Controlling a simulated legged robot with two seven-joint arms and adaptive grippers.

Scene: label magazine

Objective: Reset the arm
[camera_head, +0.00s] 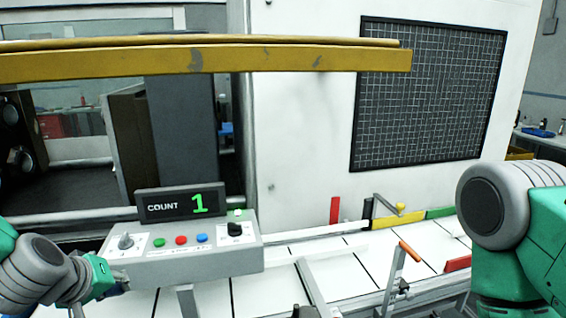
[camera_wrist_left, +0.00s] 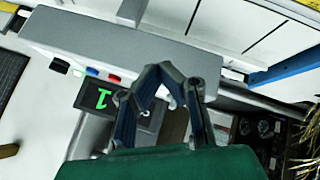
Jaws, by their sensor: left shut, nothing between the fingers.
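My left gripper (camera_head: 122,281) comes in from the left, low in the head view, close to the left end of the grey control box (camera_head: 190,268). In the left wrist view its dark fingers (camera_wrist_left: 163,76) meet at the tips, shut and empty, in front of the box and display. I cannot tell whether they touch the box. The box carries a knob at each end and green, red and blue buttons between. Behind it stands a black counter display (camera_head: 181,204) reading "COUNT 1". My right arm shows at the right edge; its gripper is not seen.
White panels run along the bench (camera_head: 340,256) right of the box, with metal rails and a lever with an orange grip (camera_head: 410,251). A yellow beam (camera_head: 210,62) crosses above. A white cabinet with a dark grille (camera_head: 430,95) stands behind.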

